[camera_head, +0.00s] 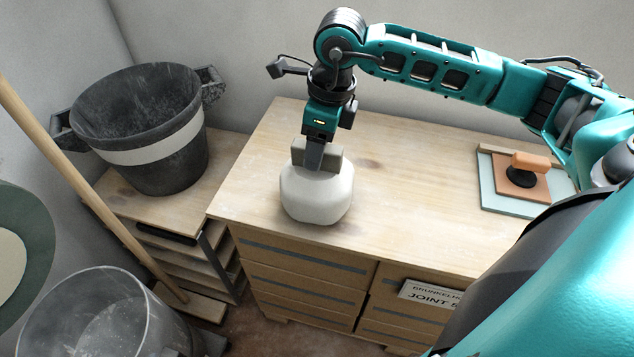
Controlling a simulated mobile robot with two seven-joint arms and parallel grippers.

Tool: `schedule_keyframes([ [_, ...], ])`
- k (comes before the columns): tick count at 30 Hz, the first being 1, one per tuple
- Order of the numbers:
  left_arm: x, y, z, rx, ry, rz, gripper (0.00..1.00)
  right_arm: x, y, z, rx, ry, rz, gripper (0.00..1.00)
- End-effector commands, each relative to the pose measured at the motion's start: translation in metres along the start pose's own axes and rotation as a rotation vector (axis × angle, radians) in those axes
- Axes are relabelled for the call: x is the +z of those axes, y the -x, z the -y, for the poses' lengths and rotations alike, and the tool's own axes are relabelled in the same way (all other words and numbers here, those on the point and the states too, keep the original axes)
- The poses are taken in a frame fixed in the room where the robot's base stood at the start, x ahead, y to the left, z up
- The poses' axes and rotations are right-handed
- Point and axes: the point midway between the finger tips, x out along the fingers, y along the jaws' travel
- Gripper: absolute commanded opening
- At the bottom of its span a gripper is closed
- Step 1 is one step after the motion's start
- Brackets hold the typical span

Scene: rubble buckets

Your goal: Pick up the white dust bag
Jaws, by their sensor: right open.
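The white dust bag (316,200) stands on the wooden cabinet top, near its front left edge. It is a rounded, off-white, squat shape. My right gripper (316,160) points down from above at the top of the bag, with its fingers at the bag's upper part. The fingers partly hide the bag's top, and I cannot tell from this view whether they touch it. The right gripper is open. My left gripper is not in view.
A black bucket with a pale band (155,148) stands on a lower wooden unit at left. A clear bucket (95,318) is at lower left, near a leaning wooden pole (85,185). A board with an orange-handled tool (525,180) lies at right. The cabinet top (410,190) between is clear.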

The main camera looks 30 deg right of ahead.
Motion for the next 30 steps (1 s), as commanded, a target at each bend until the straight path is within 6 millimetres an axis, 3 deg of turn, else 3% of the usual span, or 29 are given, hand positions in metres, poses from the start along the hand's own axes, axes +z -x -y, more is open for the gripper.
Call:
schedule_keyframes([
  [12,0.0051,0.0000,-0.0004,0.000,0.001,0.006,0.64,-0.0003,-0.0014,0.0002,0.000,0.000,0.000,0.60],
  [30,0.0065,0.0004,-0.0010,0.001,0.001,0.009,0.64,-0.0003,-0.0015,0.0001,0.000,0.000,0.000,0.03],
])
